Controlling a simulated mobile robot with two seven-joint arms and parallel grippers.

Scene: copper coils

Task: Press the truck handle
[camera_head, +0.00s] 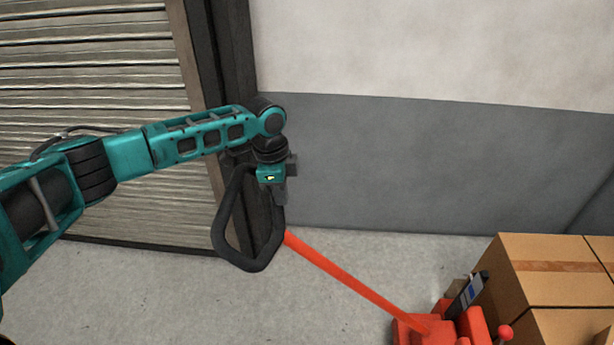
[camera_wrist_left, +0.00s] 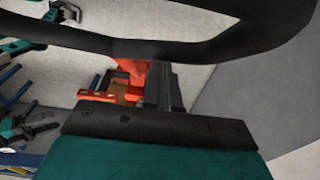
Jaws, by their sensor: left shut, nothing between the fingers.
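The truck handle (camera_head: 250,266) is a black rounded loop at the top of a slanting red shaft (camera_head: 345,275). The shaft runs down right to the red truck body (camera_head: 425,328). My left gripper (camera_head: 281,198) is shut and empty, pointing down at the upper right side of the loop. It overlaps the loop in the head view; I cannot tell whether it touches. In the left wrist view the handle (camera_wrist_left: 150,47) crosses the top as a dark bar close to the shut fingers (camera_wrist_left: 163,72). Red truck parts (camera_wrist_left: 95,97) show beyond. My right gripper is not clearly seen.
Cardboard boxes (camera_head: 545,262) are stacked at the lower right, beside the truck body. A slatted shutter door (camera_head: 90,65) with a dark frame is at the left. A grey and white wall (camera_head: 440,160) stands behind. The grey floor (camera_head: 180,300) left of the shaft is clear.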

